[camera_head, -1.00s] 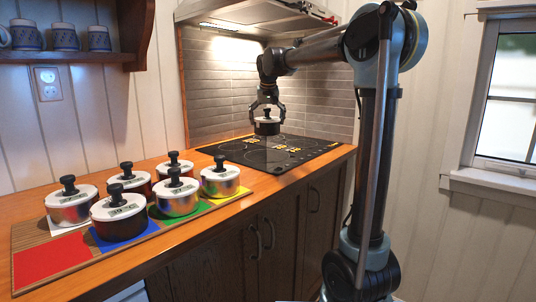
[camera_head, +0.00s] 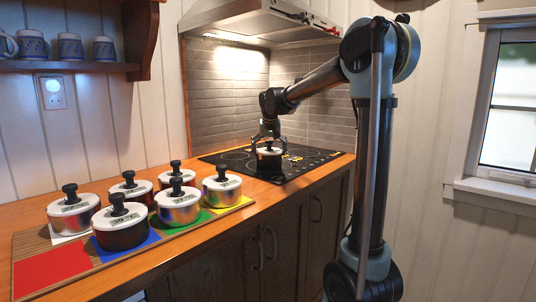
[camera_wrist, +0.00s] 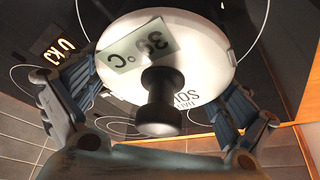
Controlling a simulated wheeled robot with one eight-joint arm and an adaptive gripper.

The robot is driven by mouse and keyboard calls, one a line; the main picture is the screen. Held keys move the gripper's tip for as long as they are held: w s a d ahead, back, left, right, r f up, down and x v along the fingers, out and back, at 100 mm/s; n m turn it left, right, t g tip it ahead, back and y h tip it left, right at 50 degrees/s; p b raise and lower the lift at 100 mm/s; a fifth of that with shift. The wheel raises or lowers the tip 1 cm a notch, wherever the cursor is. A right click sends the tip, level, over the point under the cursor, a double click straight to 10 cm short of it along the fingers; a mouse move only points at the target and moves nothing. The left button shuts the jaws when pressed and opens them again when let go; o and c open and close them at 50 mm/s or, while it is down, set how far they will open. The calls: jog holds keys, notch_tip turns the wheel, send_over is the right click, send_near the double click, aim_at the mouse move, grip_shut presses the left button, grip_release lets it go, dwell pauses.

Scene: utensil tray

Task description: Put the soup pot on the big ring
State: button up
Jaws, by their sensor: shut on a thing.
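The soup pot (camera_head: 268,152) has a white lid with a black knob and a dark body.
Several similar lidded pots stand on a board with coloured squares at the left of the counter (camera_head: 25,218); its red square (camera_head: 50,268) is empty. A hood (camera_head: 260,22) hangs above the hob. Yellow markings lie on the hob behind the pot.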

aim_at(270, 152)
jog(key=o, duration=1)
jog(key=shift+o, duration=0.2)
jog(key=v, duration=1.2)
